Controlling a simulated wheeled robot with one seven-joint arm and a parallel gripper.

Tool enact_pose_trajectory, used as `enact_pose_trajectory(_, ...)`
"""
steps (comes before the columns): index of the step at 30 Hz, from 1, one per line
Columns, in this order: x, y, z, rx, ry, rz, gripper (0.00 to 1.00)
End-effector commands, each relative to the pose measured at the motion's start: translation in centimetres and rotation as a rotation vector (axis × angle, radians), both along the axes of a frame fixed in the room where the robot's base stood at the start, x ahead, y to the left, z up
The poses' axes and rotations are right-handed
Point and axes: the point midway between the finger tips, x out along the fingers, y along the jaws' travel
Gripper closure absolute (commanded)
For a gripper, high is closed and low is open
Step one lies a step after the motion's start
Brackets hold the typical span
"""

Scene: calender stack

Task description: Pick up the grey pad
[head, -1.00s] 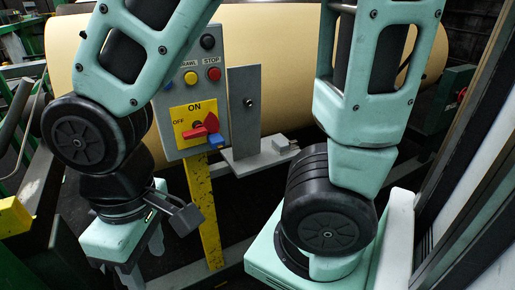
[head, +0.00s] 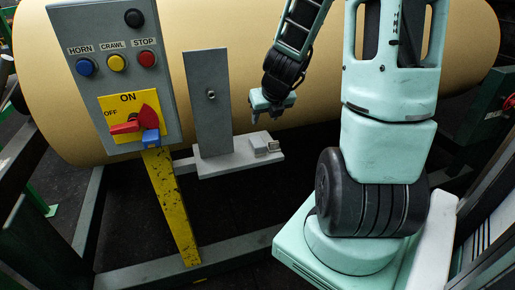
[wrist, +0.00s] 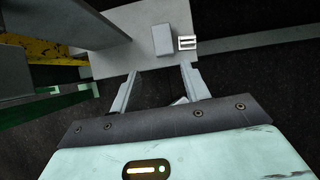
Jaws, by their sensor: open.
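The grey pad (head: 258,139) is a small light-grey block lying on the grey ledge (head: 215,165) at the foot of an upright grey plate. It also shows in the wrist view as a pale rectangle (wrist: 164,40) near the ledge's edge, beside a small white label. My gripper (head: 267,114) hangs above the pad with its fingers pointing down. In the wrist view its two fingers (wrist: 160,72) are spread apart with nothing between them. The pad lies just beyond the fingertips in that view, and they look apart from it.
The upright grey plate (head: 207,100) stands left of the pad. A control box (head: 120,70) with buttons and a red switch handle (head: 125,128) is further left on a yellow post (head: 170,205). A large cream roll (head: 240,40) fills the background behind the ledge.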

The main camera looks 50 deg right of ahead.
Motion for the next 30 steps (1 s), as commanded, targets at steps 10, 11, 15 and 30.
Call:
enact_pose_trajectory(10,1.8,-1.6,-4.4,0.012,-0.004,-0.03,0.54)
enact_pose_trajectory(11,2.0,-1.7,-4.7,0.012,-0.004,-0.028,0.54)
enact_pose_trajectory(15,3.0,-2.2,-6.5,0.012,-0.004,-0.027,0.54)
enact_pose_trajectory(30,5.0,-3.4,-10.7,0.009,-0.004,-0.025,0.54)
